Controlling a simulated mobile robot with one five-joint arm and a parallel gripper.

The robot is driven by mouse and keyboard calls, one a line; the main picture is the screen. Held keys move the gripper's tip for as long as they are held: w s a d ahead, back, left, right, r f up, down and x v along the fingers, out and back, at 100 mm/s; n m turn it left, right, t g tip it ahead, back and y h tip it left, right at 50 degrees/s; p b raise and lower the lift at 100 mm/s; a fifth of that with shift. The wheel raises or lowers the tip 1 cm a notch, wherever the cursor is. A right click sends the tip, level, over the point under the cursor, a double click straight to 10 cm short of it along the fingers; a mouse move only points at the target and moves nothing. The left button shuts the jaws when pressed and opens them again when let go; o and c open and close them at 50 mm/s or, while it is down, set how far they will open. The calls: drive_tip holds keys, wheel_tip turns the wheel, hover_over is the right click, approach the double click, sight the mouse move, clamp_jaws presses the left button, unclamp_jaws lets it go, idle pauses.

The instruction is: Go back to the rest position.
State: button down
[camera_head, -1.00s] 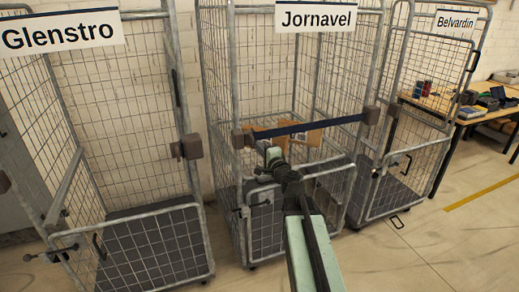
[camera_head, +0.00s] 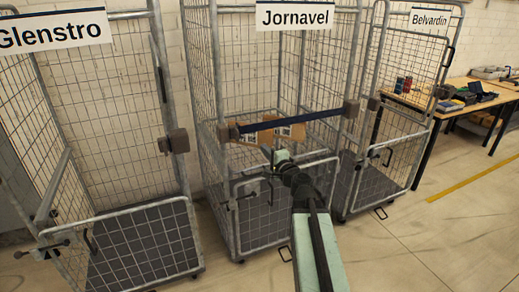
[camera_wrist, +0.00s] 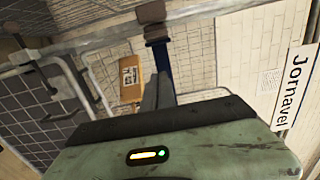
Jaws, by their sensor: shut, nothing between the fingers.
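My gripper (camera_head: 282,157) is at the end of my pale green and black arm, in front of the roll cage labelled Jornavel (camera_head: 228,190). In the head view it appears just below the cage's dark blue strap (camera_head: 290,120). In the wrist view the fingers (camera_wrist: 160,90) are together and nothing is between them. Brown cardboard packages (camera_head: 255,134) with printed labels are inside the Jornavel cage, behind the strap; one also shows in the wrist view (camera_wrist: 130,75). My arm hides part of the cage's lower front gate.
The Glenstro cage (camera_head: 140,243) stands at left, looking empty. The Belvardin cage (camera_head: 385,180) stands at right. A wooden table (camera_head: 455,98) with dark items is at far right. The floor at lower right is open, with a yellow line (camera_head: 475,180).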

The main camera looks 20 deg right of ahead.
drive_tip(key=shift+s+d, duration=0.1)
drive_tip(key=shift+s, duration=0.3)
